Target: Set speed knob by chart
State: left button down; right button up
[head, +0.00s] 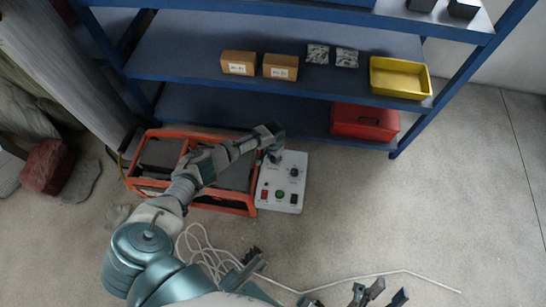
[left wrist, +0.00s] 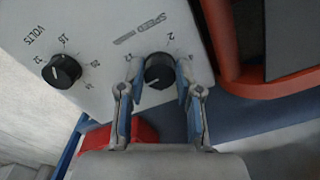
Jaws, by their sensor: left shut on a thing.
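The white control box (head: 283,180) stands on the floor in the head view, with knobs and red, green and black buttons on its face. The left wrist view shows its panel (left wrist: 115,30) upside down. The black speed knob (left wrist: 158,70) sits beside the SPEED lettering, its pale pointer line toward the picture's lower left. My left gripper (left wrist: 155,84) is shut on this knob, one finger on each side. The volts knob (left wrist: 62,71) is to its left, untouched. My right gripper (head: 380,294) is at the bottom of the head view, empty, fingers apart. I see no chart.
An orange-framed machine (head: 215,205) stands against the box's left side. A blue shelf (head: 180,50) behind holds cardboard boxes (head: 260,66), a yellow bin (head: 400,78) and a red case (head: 364,122). White cable (head: 205,250) lies on the floor. The floor on the right is clear.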

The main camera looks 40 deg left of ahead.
aim_at(274, 158)
pick_arm(q)
jog(key=shift+r+n, duration=0.2)
jog(key=shift+n, duration=0.1)
jog(key=shift+f, duration=0.25)
jog(key=c, duration=1.1)
grip_release()
jog(key=o, duration=0.3)
pick_arm(e)
jog(key=shift+w+a+f+n+g+y, duration=0.15)
jog(key=shift+w+f+g+y, duration=0.1)
jog(key=shift+w+g, duration=0.25)
jog(key=shift+w+a+f+n+g+y, duration=0.1)
jog(key=shift+w+f+n+g+y, duration=0.1)
jog(key=shift+w+g, duration=0.25)
pick_arm(q)
jog(key=shift+r, duration=0.45)
notch_tip(274, 158, up, 11)
pick_arm(e)
jog(key=shift+s, duration=0.15)
pick_arm(q)
jog(key=shift+a, duration=0.1)
jog(key=shift+f, duration=0.1)
